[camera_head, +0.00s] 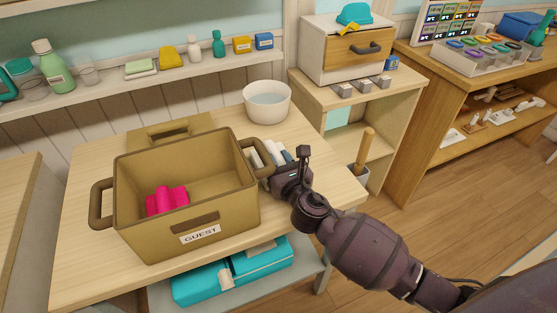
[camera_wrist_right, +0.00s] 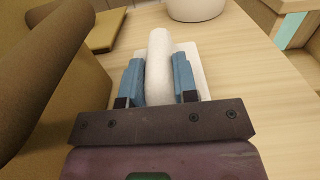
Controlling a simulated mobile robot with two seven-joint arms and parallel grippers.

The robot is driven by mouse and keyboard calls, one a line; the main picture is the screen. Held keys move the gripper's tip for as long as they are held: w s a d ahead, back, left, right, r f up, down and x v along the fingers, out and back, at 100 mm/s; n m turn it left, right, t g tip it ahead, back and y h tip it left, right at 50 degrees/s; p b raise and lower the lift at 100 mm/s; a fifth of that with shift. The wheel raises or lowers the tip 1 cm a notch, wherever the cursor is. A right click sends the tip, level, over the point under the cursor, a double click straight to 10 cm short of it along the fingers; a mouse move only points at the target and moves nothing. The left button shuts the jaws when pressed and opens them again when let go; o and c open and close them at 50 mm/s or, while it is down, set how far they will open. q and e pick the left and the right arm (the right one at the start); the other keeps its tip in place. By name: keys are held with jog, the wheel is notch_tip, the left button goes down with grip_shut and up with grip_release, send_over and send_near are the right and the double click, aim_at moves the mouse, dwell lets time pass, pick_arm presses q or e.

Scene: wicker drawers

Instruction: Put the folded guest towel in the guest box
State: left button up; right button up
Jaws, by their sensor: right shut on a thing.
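The tan guest box (camera_head: 190,213) stands open on the table with a "GUEST" label on its front. A bright pink item (camera_head: 167,199) lies inside it. My right gripper (camera_head: 279,160) is low over the table, just right of the box's right handle. In the right wrist view its blue fingers are shut on a white rounded fold, which looks like the folded guest towel (camera_wrist_right: 159,62). A flat white part shows beneath and beside it; I cannot tell whether it touches the table. My left gripper is not in view.
A white bowl (camera_head: 267,102) stands behind my right gripper. A tan lid-like panel (camera_head: 170,132) lies behind the box. Teal folded items (camera_head: 262,262) sit on the shelf below. A wall shelf (camera_head: 140,82) with bottles runs along the back.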

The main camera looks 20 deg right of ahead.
jog(key=shift+f, duration=0.15)
jog(key=o, duration=0.9)
jog(key=shift+o, duration=0.2)
